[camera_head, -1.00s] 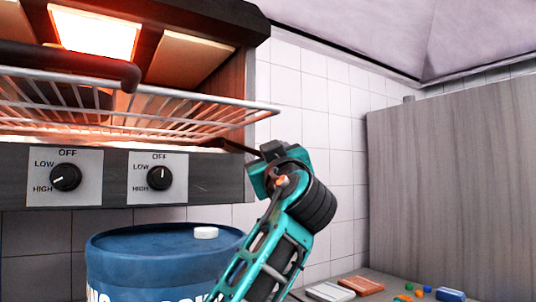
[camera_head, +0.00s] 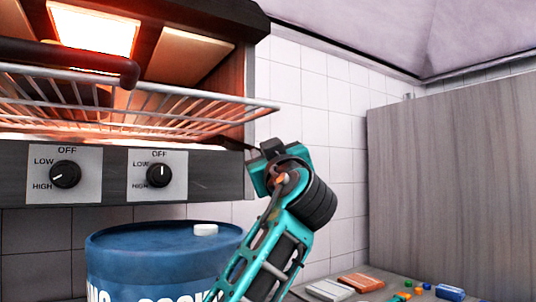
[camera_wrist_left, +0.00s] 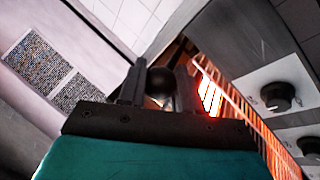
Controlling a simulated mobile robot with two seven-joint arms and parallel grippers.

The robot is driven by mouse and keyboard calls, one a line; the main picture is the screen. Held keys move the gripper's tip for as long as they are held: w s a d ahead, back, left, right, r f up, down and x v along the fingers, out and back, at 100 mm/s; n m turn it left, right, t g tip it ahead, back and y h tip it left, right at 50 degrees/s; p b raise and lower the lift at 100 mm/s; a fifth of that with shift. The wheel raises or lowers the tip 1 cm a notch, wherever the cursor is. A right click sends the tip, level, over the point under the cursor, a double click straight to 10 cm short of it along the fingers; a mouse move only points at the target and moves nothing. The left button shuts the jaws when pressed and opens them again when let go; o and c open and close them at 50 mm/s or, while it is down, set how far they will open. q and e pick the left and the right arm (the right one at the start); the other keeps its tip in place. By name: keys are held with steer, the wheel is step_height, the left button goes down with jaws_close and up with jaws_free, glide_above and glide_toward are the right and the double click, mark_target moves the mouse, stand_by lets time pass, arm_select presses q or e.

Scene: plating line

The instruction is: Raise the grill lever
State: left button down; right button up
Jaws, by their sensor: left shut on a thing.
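The grill (camera_head: 218,185) fills the upper left of the head view, with its heater glowing orange. The grill lever shows in the left wrist view as a black ball knob (camera_wrist_left: 160,82) between the fingers. In the head view a short dark rod (camera_head: 236,145) runs from the grill's right end to my gripper. My left gripper (camera_head: 262,152) is at the right end of the grill front and is shut on the lever knob. Its fingertips also show in the left wrist view (camera_wrist_left: 159,88). In the head view the knob is hidden by the gripper. My right gripper is not in view.
A wire rack (camera_head: 180,104) juts out above the control panel, close to my gripper. Two dials (camera_head: 65,174) sit on the panel. A blue drum (camera_head: 150,245) with a white puck (camera_head: 206,230) stands below. Small coloured items lie at lower right by a grey board (camera_head: 450,180).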

arm_select(q)
steer(key=r, duration=0.3)
steer(key=shift+s+d+r, duration=0.15)
steer(key=shift+s+r, duration=0.15)
steer(key=shift+s, duration=0.1)
steer(key=c, duration=0.8)
jaws_free()
steer(key=shift+f, duration=0.1)
steer(key=shift+w+f, duration=0.1)
steer(key=shift+f, duration=0.15)
steer(key=b+v, duration=0.3)
steer(key=v, duration=0.9)
steer(key=shift+s+d, duration=0.1)
steer(key=shift+s, duration=0.35)
